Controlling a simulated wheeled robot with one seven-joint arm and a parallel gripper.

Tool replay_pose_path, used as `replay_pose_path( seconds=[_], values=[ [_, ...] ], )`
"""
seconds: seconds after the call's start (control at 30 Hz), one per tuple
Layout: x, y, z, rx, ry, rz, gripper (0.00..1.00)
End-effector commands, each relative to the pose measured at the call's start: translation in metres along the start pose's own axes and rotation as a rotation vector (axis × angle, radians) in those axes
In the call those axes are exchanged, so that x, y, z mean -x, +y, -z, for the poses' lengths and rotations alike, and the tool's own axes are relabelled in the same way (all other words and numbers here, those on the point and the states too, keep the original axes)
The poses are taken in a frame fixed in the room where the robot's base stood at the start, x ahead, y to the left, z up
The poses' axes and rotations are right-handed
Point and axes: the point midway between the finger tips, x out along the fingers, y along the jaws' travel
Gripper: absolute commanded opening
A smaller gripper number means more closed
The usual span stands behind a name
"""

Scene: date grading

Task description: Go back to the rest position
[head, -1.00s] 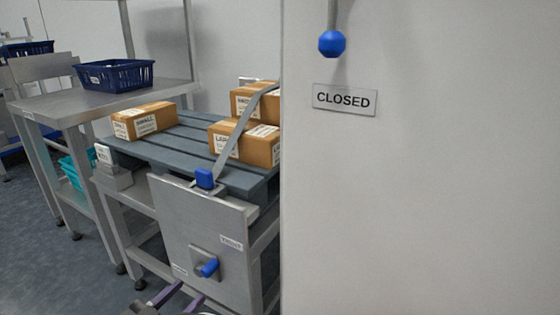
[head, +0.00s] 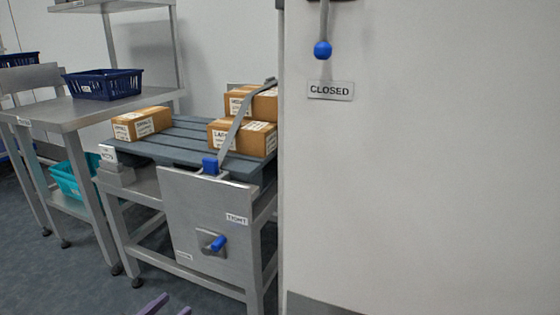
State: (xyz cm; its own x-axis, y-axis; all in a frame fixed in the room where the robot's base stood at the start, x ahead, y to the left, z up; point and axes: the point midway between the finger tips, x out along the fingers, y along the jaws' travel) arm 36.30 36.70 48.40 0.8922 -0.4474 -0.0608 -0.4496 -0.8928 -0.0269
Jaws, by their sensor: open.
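My gripper (head: 174,305) shows only at the bottom edge of the head view, left of centre. Its two purple fingertips stand apart with nothing between them. They are low in the picture, below and apart from the metal panel (head: 206,207) on the front of the pallet stand. The rest of my gripper and arm is out of view. The panel carries a blue-tipped lever (head: 218,243) near a label reading TIGHT.
A strap (head: 234,133) crosses the LARGE boxes (head: 259,139) on the grey slatted pallet (head: 165,150). A SMALL box (head: 142,124) sits at left. A navy basket (head: 103,84) is on the side table. A white wall with a CLOSED sign (head: 331,90) fills the right. Floor shows at lower left.

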Motion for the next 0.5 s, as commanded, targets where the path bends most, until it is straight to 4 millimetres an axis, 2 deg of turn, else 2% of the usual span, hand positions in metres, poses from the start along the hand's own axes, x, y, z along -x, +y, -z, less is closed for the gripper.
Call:
replay_pose_path(
  seconds=[0.27, 0.37, 0.5],
  values=[
    [-0.048, 0.042, 0.017, 0.134, -0.142, -0.145, 0.45],
    [-0.07, 0.068, 0.024, 0.201, -0.234, -0.21, 0.45],
    [-0.101, 0.116, 0.034, 0.301, -0.414, -0.297, 0.45]
  ],
)
